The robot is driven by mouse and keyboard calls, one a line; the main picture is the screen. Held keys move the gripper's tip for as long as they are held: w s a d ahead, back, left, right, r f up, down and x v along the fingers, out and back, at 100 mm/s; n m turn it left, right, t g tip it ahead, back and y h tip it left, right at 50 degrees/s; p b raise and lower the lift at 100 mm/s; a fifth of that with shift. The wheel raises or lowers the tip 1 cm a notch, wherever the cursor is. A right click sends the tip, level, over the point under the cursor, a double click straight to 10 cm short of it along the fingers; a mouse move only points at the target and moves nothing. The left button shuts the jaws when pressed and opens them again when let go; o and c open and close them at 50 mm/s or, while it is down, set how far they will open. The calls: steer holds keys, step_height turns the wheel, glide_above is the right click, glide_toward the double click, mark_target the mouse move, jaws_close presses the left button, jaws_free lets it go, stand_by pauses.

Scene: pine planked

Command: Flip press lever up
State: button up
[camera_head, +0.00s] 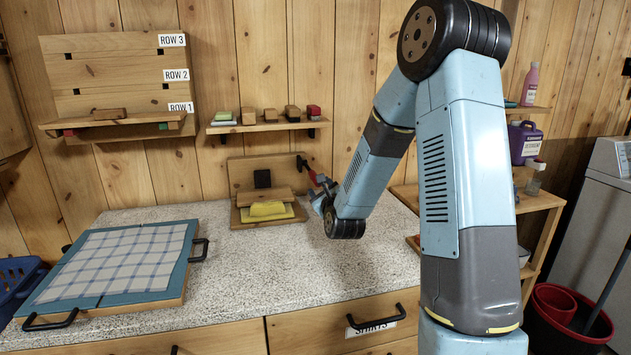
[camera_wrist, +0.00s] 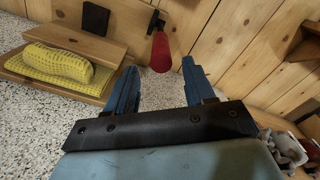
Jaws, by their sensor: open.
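The wooden press (camera_head: 240,182) stands on the speckled counter against the wall, with a yellow item (camera_head: 266,209) on its base below a wooden plate. The press lever has a dark arm and a red handle (camera_head: 312,176) at the press's right side. In the wrist view the red handle (camera_wrist: 160,53) hangs down from its dark mount. My gripper (camera_head: 320,190) is open at the right of the press. In the wrist view the two blue fingertips of my gripper (camera_wrist: 160,68) lie on either side of the handle's lower end. I cannot tell whether either finger touches it.
A board with a checked cloth (camera_head: 125,262) lies on the counter at left. A small shelf (camera_head: 268,126) with several blocks hangs above the press. A wooden rack (camera_head: 118,80) with row labels is on the wall at left. The counter in front of the press is clear.

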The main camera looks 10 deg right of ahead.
mark_target(311, 172)
steer(key=w, duration=0.7)
steer(key=shift+w, duration=0.4)
steer(key=shift+a, duration=0.1)
jaws_close()
